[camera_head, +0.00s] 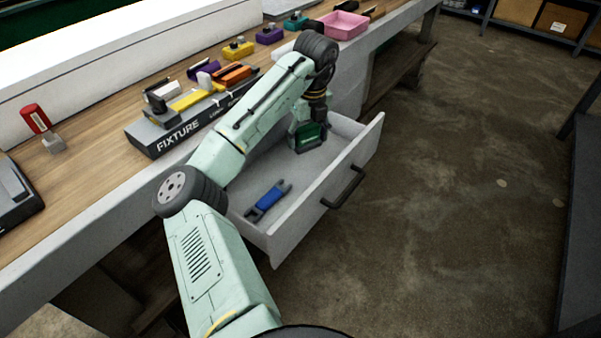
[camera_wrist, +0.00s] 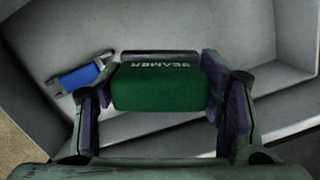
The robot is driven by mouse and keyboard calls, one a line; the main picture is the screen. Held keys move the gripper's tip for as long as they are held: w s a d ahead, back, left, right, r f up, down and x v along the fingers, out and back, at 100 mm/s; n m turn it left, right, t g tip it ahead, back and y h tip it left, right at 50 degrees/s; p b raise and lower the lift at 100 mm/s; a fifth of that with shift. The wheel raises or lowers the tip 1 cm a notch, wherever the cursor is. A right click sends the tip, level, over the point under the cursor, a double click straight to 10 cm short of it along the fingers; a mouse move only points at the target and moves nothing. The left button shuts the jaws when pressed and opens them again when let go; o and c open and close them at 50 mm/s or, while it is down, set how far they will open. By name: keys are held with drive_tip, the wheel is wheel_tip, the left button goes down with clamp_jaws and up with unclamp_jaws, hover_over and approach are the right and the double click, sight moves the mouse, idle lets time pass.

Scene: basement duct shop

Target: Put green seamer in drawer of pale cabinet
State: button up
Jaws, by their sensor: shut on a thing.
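The green seamer (camera_wrist: 160,88), a dark green block with "SEAMER" lettering and a dark metal edge, is between the fingers of my gripper (camera_wrist: 163,105). My gripper is shut on it. In the head view the seamer (camera_head: 308,138) is low inside the open drawer, at its far end. I cannot tell whether it touches the drawer floor. The drawer (camera_head: 318,195) of the pale cabinet (camera_head: 345,88) is pulled out, with a dark bar handle on its front. My arm hides part of the drawer and cabinet.
A blue tool (camera_head: 268,199) lies in the near part of the drawer; it also shows at left in the wrist view (camera_wrist: 82,76). A fixture box (camera_head: 190,123), several coloured tools and a pink tray (camera_head: 343,26) stand on the wooden bench. Floor right of the drawer is clear.

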sight(305, 171)
wheel_tip(305, 171, down, 9)
drive_tip(key=shift+f+p, duration=0.2)
drive_tip(key=shift+p, duration=0.35)
drive_tip(key=shift+f, duration=0.1)
drive_tip(key=o, duration=1.1)
drive_tip(key=shift+o, duration=0.2)
drive_tip(key=r, duration=0.4)
drive_tip(key=s+r, duration=0.1)
drive_tip(key=r, duration=0.3)
drive_tip(key=r+b, duration=0.1)
drive_tip(key=r, duration=0.3)
drive_tip(key=shift+s+d+r, duration=0.1)
drive_tip(key=shift+s+d, duration=0.05)
drive_tip(key=shift+d, duration=0.2)
